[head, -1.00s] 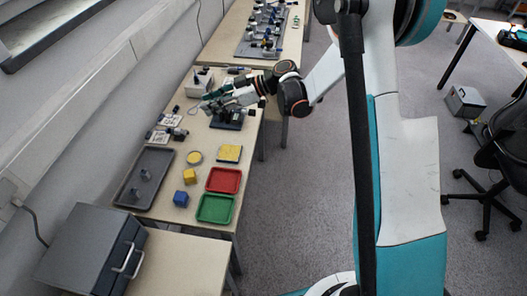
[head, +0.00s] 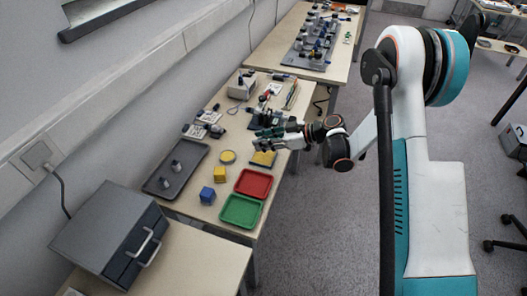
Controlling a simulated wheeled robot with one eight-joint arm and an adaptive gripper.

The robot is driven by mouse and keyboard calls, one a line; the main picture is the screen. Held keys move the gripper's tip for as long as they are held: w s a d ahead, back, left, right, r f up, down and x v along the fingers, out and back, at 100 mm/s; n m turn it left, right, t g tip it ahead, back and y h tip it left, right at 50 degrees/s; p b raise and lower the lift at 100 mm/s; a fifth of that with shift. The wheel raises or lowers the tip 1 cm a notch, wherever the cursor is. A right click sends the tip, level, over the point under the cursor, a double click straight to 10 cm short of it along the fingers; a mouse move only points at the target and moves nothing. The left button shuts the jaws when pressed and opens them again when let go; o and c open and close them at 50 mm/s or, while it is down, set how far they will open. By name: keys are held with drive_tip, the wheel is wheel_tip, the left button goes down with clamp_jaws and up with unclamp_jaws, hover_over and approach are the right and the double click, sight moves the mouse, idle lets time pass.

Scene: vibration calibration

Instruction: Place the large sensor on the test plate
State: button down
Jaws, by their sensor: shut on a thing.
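Two small grey metallic pieces, which look like sensors (head: 176,166), stand upright in the dark grey tray (head: 153,187) at the left. I cannot tell from this view which piece is the large sensor. No thing can be told for certain as the test plate; a dark device behind my gripper is partly hidden by it.
A grey drawer box (head: 108,232) stands nearer. A wall runs along the left. Bare bench shows around the cubes.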

drive_tip(key=shift+f+b, duration=0.75)
drive_tip(key=shift+f, duration=1.3)
drive_tip(key=c, duration=1.3)
unclamp_jaws()
drive_tip(key=shift+f, duration=0.15)
